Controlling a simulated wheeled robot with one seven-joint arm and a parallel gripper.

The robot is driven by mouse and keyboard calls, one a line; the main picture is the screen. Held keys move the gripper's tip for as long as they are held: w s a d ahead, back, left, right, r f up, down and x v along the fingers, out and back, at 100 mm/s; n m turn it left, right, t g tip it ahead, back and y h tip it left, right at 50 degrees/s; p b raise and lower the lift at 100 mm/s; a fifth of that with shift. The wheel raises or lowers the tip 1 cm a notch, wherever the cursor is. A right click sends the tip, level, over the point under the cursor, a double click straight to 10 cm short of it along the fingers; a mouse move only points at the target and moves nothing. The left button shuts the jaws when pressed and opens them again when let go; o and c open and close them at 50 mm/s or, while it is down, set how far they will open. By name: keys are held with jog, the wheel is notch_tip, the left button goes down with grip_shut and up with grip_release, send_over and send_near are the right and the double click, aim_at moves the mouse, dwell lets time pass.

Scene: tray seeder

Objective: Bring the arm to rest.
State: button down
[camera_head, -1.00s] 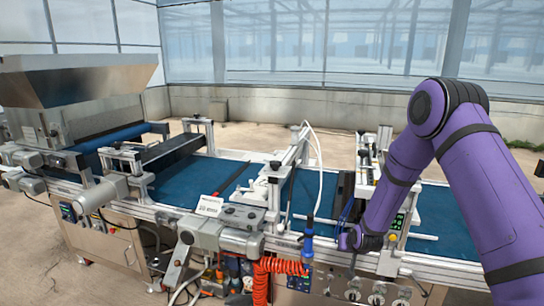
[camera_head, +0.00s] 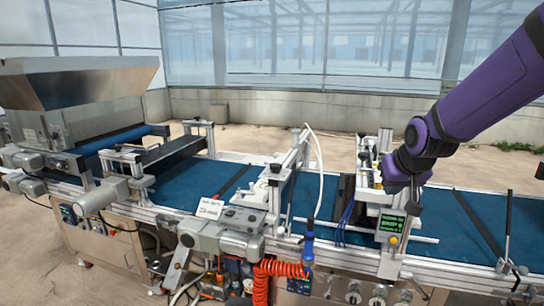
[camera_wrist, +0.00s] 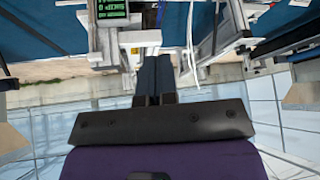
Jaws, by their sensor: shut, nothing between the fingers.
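My purple arm (camera_head: 487,80) reaches in from the upper right in the head view, with its wrist bent over the right part of the seeder line. My gripper (camera_head: 415,208) points down, small and dark, just right of the green-lit display (camera_head: 391,224). In the wrist view my gripper (camera_wrist: 155,75) shows two dark fingers side by side with nothing between them. It is shut and empty.
The tray seeder's blue conveyor belt (camera_head: 465,215) runs across the view. A metal hopper (camera_head: 80,80) stands at the left. A white frame (camera_head: 290,165) crosses the belt mid-line. An orange coiled hose (camera_head: 265,270) hangs in front. Open floor lies behind the line.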

jog(key=s+d+r, duration=0.1)
jog(key=s+r, duration=0.3)
jog(key=s, duration=1)
jog(key=s+d+r+g, duration=0.1)
jog(key=s+r, duration=0.4)
jog(key=s, duration=0.8)
jog(key=shift+s+r, duration=0.15)
jog(key=shift+s, duration=0.25)
